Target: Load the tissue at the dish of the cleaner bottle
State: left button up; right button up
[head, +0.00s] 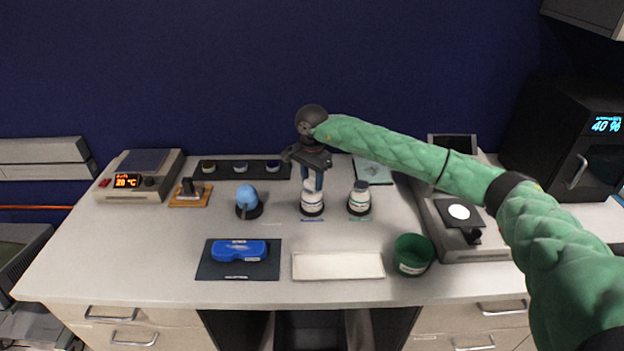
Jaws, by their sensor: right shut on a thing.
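My right gripper (312,184) points straight down over the middle bottle (312,208), a white bottle with a blue label on a dark round base. Its fingertips are at the bottle's top; whether they touch it I cannot tell. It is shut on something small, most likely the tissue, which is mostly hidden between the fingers. A similar white bottle with a green label (359,200) stands upright to the right. Which of the two is the cleaner bottle, I cannot read. The dish at the middle bottle's top is hidden by the fingers. My left gripper is out of view.
A blue bulb blower (247,198) stands left of the bottles. In front are a blue case (239,251) on a dark mat, a white pad (338,266) and a green cup (413,254). A hotplate (139,176) is back left; an instrument (462,228) is right.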

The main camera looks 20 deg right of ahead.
aim_at(312, 181)
jog(key=shift+r, duration=3.45)
